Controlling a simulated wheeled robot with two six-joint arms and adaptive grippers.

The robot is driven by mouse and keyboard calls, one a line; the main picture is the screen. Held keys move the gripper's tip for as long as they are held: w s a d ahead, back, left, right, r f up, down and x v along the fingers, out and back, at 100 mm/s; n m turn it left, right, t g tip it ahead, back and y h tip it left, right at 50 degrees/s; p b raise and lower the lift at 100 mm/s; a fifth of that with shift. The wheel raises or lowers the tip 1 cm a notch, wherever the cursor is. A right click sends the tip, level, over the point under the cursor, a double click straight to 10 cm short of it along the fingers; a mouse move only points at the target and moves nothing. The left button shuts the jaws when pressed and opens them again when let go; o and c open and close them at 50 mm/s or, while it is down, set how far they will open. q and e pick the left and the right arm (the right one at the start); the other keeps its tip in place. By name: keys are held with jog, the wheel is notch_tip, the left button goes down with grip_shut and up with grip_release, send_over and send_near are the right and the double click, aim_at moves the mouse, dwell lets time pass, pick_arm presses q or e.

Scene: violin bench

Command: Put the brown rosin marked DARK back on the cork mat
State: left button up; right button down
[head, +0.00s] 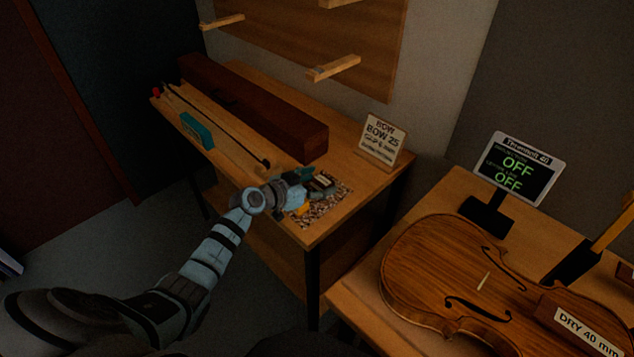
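The speckled cork mat (326,206) lies at the front right corner of the wooden bench. A small dark block with a pale label (323,183) shows at the mat's back part, just beyond my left gripper (297,190); its lettering is too small to read, so I cannot tell if it is the DARK rosin. An amber piece (302,209) shows at the mat's left side, partly behind the gripper. My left gripper reaches in over the mat's left edge. Its fingers are small and dark, and I cannot tell if they hold anything. My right gripper is out of view.
A long brown case (250,110) and bows with a teal block (196,130) lie along the bench. A violin (460,275) and a display reading OFF (518,168) occupy the right table.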

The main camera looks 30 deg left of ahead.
pick_arm(q)
jog(key=shift+s+r, duration=0.1)
jog(key=shift+r, duration=0.15)
jog(key=p+v, duration=0.6)
jog(key=v, duration=0.5)
jog(key=shift+s+a+r, duration=0.15)
jog(key=shift+s+r, duration=0.05)
jog(key=shift+s, duration=0.15)
jog(key=shift+f, duration=0.1)
